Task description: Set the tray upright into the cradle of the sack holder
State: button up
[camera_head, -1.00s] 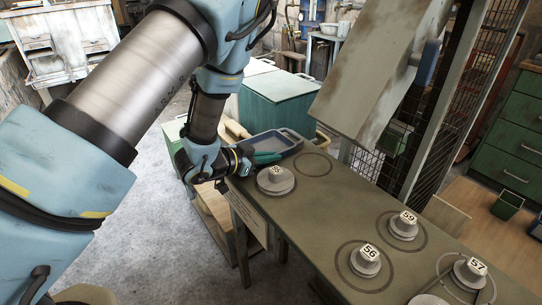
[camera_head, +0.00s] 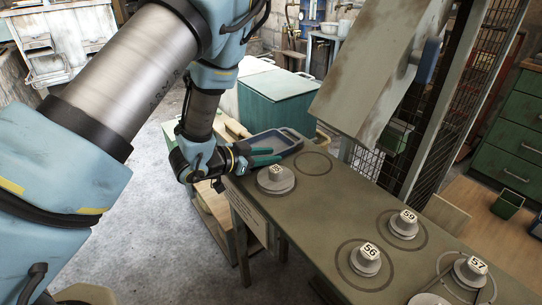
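A shallow dark blue-grey tray (camera_head: 288,137) lies flat at the far left end of the long table. My gripper (camera_head: 276,156) reaches in from the left at the tray's near side, in front of part of it. Its two teal fingers stand apart, pointing right, and look open with nothing between them. I cannot tell whether they touch the tray. I cannot make out the sack holder's cradle with certainty.
Round numbered pulleys stand on the table (camera_head: 318,222): one (camera_head: 276,180) close by my gripper, others marked 56 (camera_head: 366,260), 59 (camera_head: 404,225) and 57 (camera_head: 470,272). A slanted panel (camera_head: 365,75) and mesh guard rise behind. A green bin (camera_head: 277,100) stands beyond the tray.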

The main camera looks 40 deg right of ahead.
jog(key=b+v, duration=0.2)
jog(key=v, duration=0.9)
